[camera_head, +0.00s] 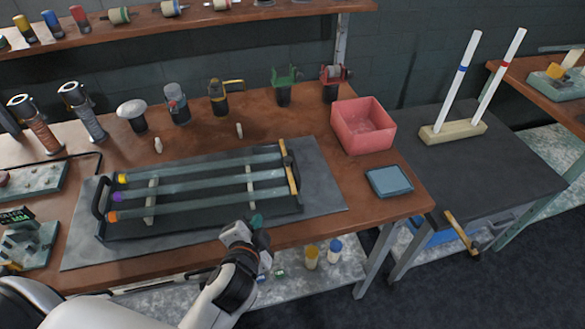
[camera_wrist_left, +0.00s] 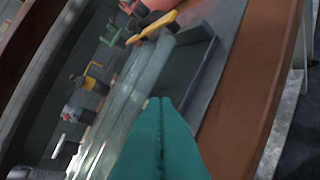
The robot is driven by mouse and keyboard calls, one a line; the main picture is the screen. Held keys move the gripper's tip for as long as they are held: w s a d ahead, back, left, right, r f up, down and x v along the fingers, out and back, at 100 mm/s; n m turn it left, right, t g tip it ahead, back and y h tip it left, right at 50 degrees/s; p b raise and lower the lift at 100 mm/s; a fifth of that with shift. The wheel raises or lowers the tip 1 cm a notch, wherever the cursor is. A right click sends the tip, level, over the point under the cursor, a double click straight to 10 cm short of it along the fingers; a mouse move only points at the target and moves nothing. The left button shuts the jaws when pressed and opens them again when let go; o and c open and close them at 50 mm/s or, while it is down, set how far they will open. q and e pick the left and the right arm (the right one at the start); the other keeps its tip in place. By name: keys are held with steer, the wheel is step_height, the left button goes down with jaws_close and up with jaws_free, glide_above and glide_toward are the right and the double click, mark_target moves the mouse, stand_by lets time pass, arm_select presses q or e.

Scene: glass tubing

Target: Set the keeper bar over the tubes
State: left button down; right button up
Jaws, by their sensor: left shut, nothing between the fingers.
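Three clear glass tubes (camera_head: 200,184) lie side by side in a dark tray (camera_head: 215,220) on a grey mat. Their left ends are yellow, purple and orange. A narrow yellow bar (camera_head: 293,180), seemingly the keeper bar, lies crosswise at the tubes' right ends, with a dark piece on it. It also shows near the top of the left wrist view (camera_wrist_left: 153,26). My left gripper (camera_head: 256,220) is shut and empty, in front of the tray's near edge and left of the bar. Its teal fingers (camera_wrist_left: 160,125) touch each other. My right gripper is not in view.
A pink bin (camera_head: 363,125) and a blue-grey box (camera_head: 389,181) stand right of the tray. Bottles and clamps (camera_head: 284,85) line the back. A dark side table holds two upright rods in a block (camera_head: 453,132). A yellow-handled tool (camera_head: 460,232) is at its front edge.

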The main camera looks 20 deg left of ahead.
mark_target(292, 177)
arm_select(q)
steer(key=w+d+r+m+t+h, duration=0.3)
steer(key=w+d+r+m+t, duration=0.1)
steer(key=d+m, duration=0.3)
steer(key=shift+w+r+m+t, duration=0.15)
steer(key=shift+w+m+t, duration=0.15)
steer(key=shift+m, duration=0.1)
steer(key=w+a+p, duration=0.1)
steer(key=w, duration=0.2)
steer(key=w+a+p, duration=0.1)
steer(key=w, duration=0.3)
steer(key=w+a+f+p, duration=0.1)
steer(key=w, duration=0.2)
steer(key=shift+w, duration=0.35)
steer(key=shift+w+a+f, duration=0.1)
steer(key=shift+a+f, duration=0.1)
steer(key=shift+a, duration=0.2)
